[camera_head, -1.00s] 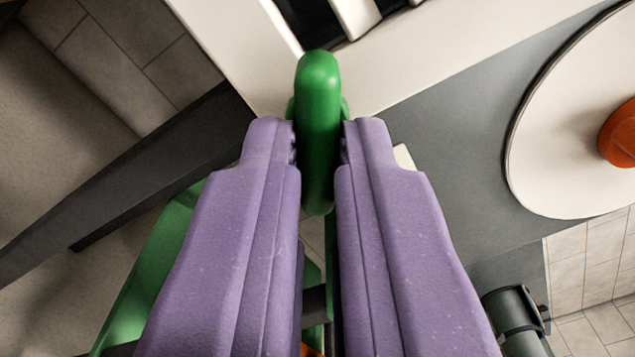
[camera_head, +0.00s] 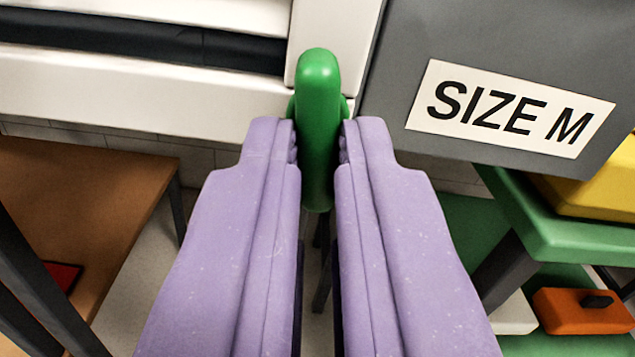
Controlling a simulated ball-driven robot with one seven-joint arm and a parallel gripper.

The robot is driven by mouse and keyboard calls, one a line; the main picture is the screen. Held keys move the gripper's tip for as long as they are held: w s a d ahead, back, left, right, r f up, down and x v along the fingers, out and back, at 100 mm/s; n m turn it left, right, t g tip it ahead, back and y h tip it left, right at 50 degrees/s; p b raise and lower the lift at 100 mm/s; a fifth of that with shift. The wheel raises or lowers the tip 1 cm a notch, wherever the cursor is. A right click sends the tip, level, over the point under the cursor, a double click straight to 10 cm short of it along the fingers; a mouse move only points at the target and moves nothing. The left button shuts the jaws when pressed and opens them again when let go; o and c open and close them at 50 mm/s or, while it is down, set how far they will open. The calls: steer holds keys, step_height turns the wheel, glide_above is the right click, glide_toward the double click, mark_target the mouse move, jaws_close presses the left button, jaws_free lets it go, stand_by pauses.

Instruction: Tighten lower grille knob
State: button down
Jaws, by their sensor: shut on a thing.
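The green knob (camera_head: 318,85) is at the top middle of the view, in front of the lower right corner of the white grille frame (camera_head: 150,105). My gripper (camera_head: 318,150) has its two purple fingers on either side of the knob and is shut on it. The knob's long bar points up and down in the picture, in line with the fingers. The knob's base and shaft are hidden behind the bar and the fingertips.
A grey panel with a "SIZE M" label (camera_head: 510,108) is right of the knob. Below it are a green table (camera_head: 560,230) with a yellow object (camera_head: 590,195) and an orange box (camera_head: 580,312). A brown table (camera_head: 80,200) stands at the lower left.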

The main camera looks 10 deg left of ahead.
steer(key=shift+f+m, duration=0.1)
steer(key=shift+m, duration=0.5)
steer(key=c, duration=1.2)
jaws_free()
steer(key=p+v, duration=0.2)
steer(key=v, duration=0.6)
